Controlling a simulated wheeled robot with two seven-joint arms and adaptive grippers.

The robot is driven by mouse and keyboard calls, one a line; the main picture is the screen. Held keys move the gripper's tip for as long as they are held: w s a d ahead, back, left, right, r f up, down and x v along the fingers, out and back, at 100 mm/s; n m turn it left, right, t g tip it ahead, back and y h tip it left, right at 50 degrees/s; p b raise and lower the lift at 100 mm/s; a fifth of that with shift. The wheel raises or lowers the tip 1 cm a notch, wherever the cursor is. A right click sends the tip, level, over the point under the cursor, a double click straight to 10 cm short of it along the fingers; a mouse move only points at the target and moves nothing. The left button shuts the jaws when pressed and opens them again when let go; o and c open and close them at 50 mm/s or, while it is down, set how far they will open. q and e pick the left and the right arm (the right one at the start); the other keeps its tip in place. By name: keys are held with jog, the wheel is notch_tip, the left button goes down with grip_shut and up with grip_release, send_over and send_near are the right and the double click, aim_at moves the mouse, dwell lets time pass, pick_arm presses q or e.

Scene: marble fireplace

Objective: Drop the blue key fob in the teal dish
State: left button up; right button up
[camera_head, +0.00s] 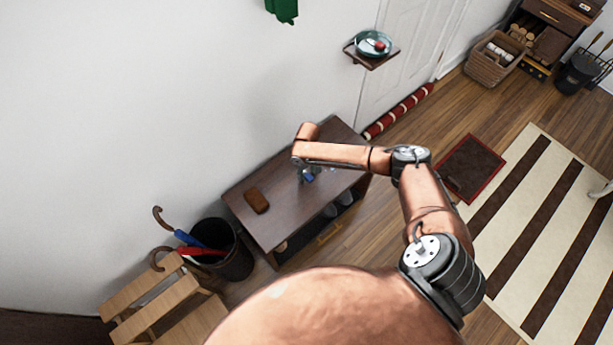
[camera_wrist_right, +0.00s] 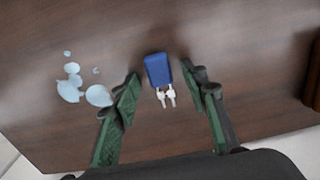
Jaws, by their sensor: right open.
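The blue key fob (camera_wrist_right: 157,69) lies on the dark wooden bench (camera_head: 330,143), with small silver keys (camera_wrist_right: 166,97) at its near end. My right gripper (camera_wrist_right: 162,77) is open, with one finger on each side of the fob and a gap on both sides. In the head view my right gripper (camera_head: 306,176) is over the bench, small and partly hidden by my arm. The teal dish (camera_head: 361,45) stands on a small wall shelf beside the white door, with a red item (camera_head: 379,46) in it. My left gripper is not in view.
A brown wallet-like item (camera_head: 257,200) lies on the bench. Pale blue pieces (camera_wrist_right: 98,95) lie left of the fob in the wrist view. A black umbrella bin (camera_head: 236,262) stands left of the bench. The wall shelf (camera_head: 372,61) juts out at the back.

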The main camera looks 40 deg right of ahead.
aim_at(307, 175)
jog(key=shift+c, duration=0.7)
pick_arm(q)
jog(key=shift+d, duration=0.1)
pick_arm(e)
grip_shut()
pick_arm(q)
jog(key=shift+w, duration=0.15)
pick_arm(e)
jog(key=shift+r, duration=0.15)
